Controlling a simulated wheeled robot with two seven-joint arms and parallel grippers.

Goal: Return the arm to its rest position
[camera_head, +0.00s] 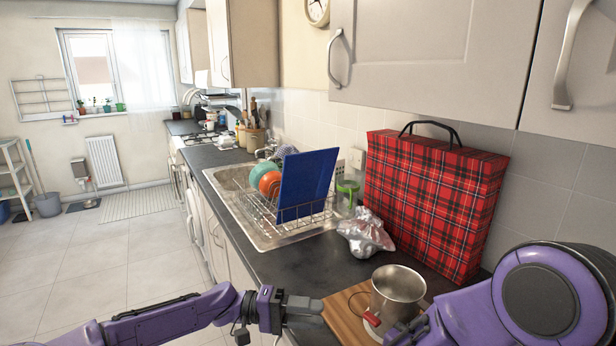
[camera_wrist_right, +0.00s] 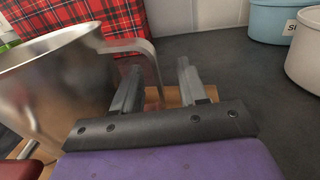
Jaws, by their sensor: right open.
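My left gripper (camera_head: 302,308) is in front of the counter edge, left of the wooden board (camera_head: 345,313). It is seen side-on, so I cannot tell whether its jaws are parted. My right arm comes in at the lower right of the head view, and its gripper is largely hidden there. In the right wrist view my right gripper (camera_wrist_right: 160,78) is open, close beside the metal pot (camera_wrist_right: 55,90). The pot's handle (camera_wrist_right: 152,68) shows in the gap between the fingers; I cannot tell if they touch. The pot (camera_head: 398,290) stands upright on the board in the head view.
A red tartan bag (camera_head: 432,200), crumpled foil (camera_head: 365,233) and a dish rack (camera_head: 290,217) with a blue board (camera_head: 306,185) line the counter. Wall cupboards (camera_head: 430,45) hang above. Two canisters (camera_wrist_right: 272,20) stand right in the wrist view. Open floor (camera_head: 90,255) lies left.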

